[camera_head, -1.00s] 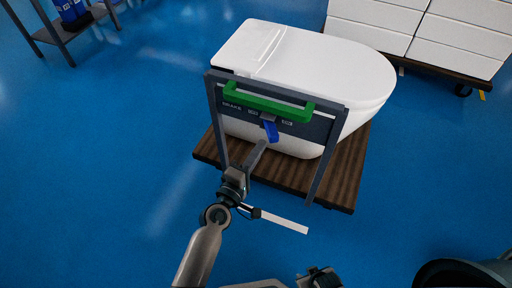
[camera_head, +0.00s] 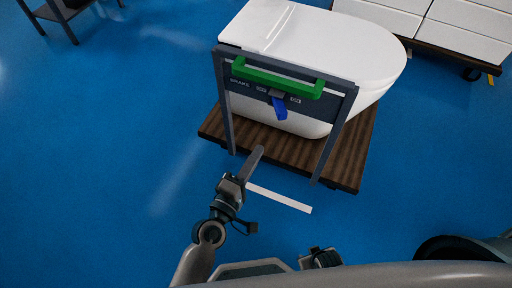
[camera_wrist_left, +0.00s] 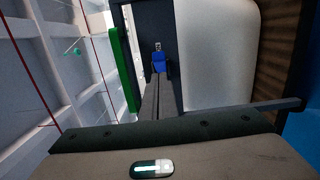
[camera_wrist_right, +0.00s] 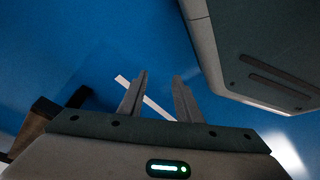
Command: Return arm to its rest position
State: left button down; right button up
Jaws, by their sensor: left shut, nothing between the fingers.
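My left gripper (camera_head: 258,152) is shut and empty, in front of the trolley and below its blue brake lever (camera_head: 279,108), apart from it. In the left wrist view its closed fingers (camera_wrist_left: 154,82) appear in line with the blue lever (camera_wrist_left: 160,63). The lever hangs from the dark brake panel (camera_head: 240,85) under the green handle (camera_head: 275,80). In the right wrist view my right gripper (camera_wrist_right: 160,76) has its fingers apart with nothing between them, above the blue floor.
The trolley's wooden base (camera_head: 260,137) carries a white toilet (camera_head: 330,45). A white strip (camera_head: 280,198) lies on the floor before it. White boxes (camera_head: 460,35) on a dolly stand at the back right. A dark shelf (camera_head: 62,15) is at the back left. Floor to the left is clear.

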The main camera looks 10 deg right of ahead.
jog(key=shift+s+a, duration=0.1)
jog(key=shift+a, duration=0.25)
